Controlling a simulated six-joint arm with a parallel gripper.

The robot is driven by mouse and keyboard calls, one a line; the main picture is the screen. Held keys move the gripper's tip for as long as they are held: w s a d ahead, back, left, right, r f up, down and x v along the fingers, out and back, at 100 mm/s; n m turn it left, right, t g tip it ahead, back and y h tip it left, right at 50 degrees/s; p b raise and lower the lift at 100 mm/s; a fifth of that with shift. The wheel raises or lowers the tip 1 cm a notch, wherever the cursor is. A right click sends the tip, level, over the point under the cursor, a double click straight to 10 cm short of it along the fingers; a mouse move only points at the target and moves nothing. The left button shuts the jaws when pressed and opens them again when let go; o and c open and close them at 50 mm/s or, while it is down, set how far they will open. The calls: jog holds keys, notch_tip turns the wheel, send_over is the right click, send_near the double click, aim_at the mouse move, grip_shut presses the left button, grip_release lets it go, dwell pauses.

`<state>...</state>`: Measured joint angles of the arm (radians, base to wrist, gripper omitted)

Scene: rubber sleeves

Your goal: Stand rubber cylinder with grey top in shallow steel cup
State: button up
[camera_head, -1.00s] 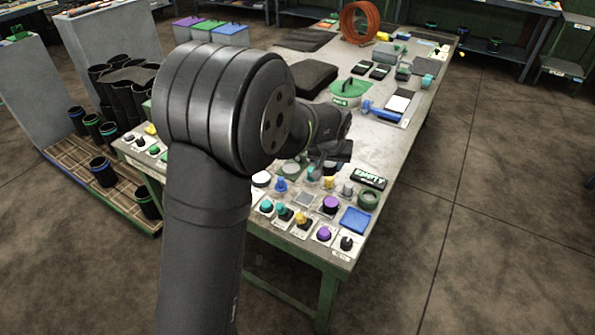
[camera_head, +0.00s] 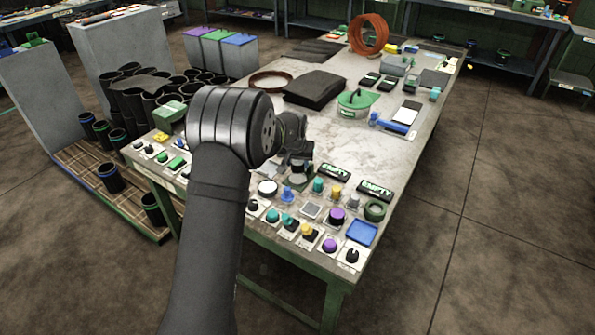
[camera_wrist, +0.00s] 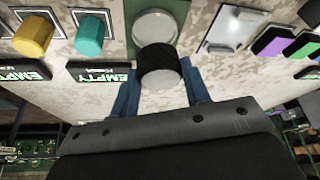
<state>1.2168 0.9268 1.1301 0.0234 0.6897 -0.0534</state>
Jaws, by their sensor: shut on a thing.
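My gripper (camera_wrist: 158,92) is shut on a short black rubber cylinder (camera_wrist: 158,60). A light grey face shows on the cylinder's near end in the wrist view, between the blue fingers. Just beyond it in that view, a round pale steel cup (camera_wrist: 155,25) sits on a green mat (camera_wrist: 178,12). The cylinder overlaps the cup's near edge in the picture; I cannot tell whether they touch. In the head view my gripper (camera_head: 298,158) is over the green mat (camera_head: 303,184), and the pale cup (camera_head: 298,170) is partly hidden under it.
Teal (camera_wrist: 90,35) and yellow (camera_wrist: 33,36) cylinders stand beside the mat with EMPTY labels (camera_wrist: 98,76) near them. A steel plate (camera_wrist: 232,30) lies on the other side. Several small coloured parts line the table's front edge. A black pad (camera_head: 314,90) lies farther back.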

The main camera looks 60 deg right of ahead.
aim_at(298, 171)
jog(key=shift+f, duration=2)
jog(key=shift+f, duration=0.15)
jog(key=o, duration=1)
jog(key=shift+c, duration=0.2)
jog(key=v, duration=1.2)
